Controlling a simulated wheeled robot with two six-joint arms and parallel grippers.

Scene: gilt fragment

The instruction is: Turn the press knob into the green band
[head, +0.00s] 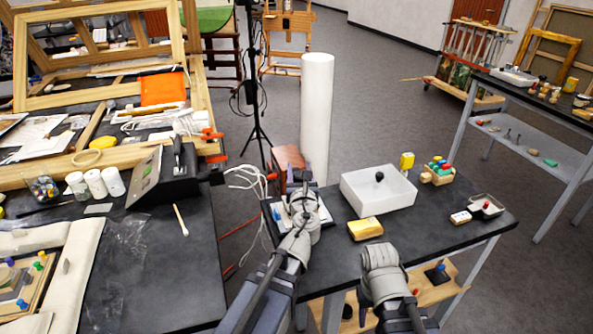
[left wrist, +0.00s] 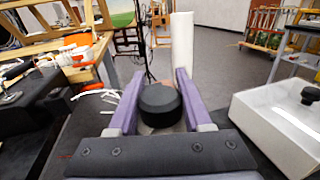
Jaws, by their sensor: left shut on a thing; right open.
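A black round knob (left wrist: 160,105) sits between the two purple fingers of my left gripper (left wrist: 157,98) in the left wrist view. The gripper is shut on it, with a finger at each side. In the head view my left gripper (head: 305,198) is over the left end of the right-hand table, and it hides the knob there. A pale piece (head: 315,222) shows under it. I cannot make out the green band. My right gripper (head: 381,252) is open, in front of the table's near edge; its fingers are hard to make out and I see nothing held.
On the dark table (head: 440,222) stand a white tray (head: 355,196) with a black knob-like object (head: 380,176), a yellow block (head: 365,229) and a wooden peg holder (head: 437,175). A tall white cylinder (head: 316,115) stands behind. The left table (head: 175,265) is cluttered.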

